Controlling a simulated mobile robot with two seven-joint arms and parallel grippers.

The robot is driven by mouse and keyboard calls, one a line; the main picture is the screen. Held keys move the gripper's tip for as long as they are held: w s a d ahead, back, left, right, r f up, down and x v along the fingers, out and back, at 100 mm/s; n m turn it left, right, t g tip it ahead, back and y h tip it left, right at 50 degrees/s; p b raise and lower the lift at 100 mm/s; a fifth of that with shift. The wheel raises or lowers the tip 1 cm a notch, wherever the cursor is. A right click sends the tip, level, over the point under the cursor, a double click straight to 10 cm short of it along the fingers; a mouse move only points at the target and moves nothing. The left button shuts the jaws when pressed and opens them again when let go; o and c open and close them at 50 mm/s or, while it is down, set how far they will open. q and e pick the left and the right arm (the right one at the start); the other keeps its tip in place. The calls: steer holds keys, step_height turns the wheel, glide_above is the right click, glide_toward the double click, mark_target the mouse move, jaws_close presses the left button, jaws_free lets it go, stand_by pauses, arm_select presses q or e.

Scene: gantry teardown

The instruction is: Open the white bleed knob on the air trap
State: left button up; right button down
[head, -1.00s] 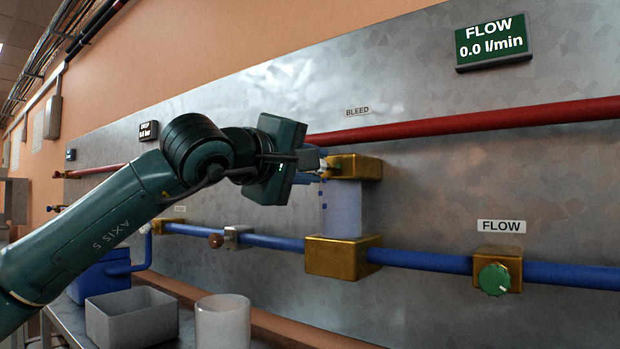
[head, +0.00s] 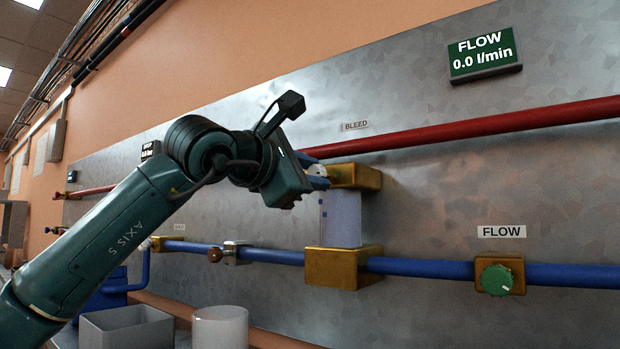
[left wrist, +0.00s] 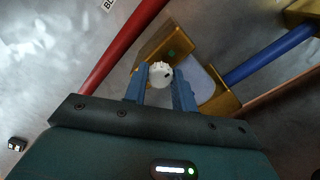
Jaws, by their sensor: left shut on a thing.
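The air trap is a clear cylinder (head: 341,218) between an upper brass block (head: 357,177) and a lower brass block (head: 343,267). The white bleed knob (left wrist: 160,75) shows in the left wrist view, in front of the upper brass block (left wrist: 172,44). My left gripper (head: 318,176) is at the left side of the upper block; in the left wrist view its blue fingers (left wrist: 160,88) are shut on the knob, one at each side. In the head view the fingers mostly hide the knob. My right gripper is not in view.
A red pipe (head: 480,128) runs above and a blue pipe (head: 425,267) below. A green flow knob (head: 496,280) is at the right. A grey bin (head: 127,329) and a white cup (head: 220,327) stand below my arm. The flow display (head: 484,54) reads 0.0 l/min.

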arm_select(q)
steer(key=shift+f+n, duration=0.1)
steer(key=shift+n, duration=0.6)
steer(key=o, duration=1)
steer(key=shift+a, duration=0.1)
steer(key=v, duration=1.3)
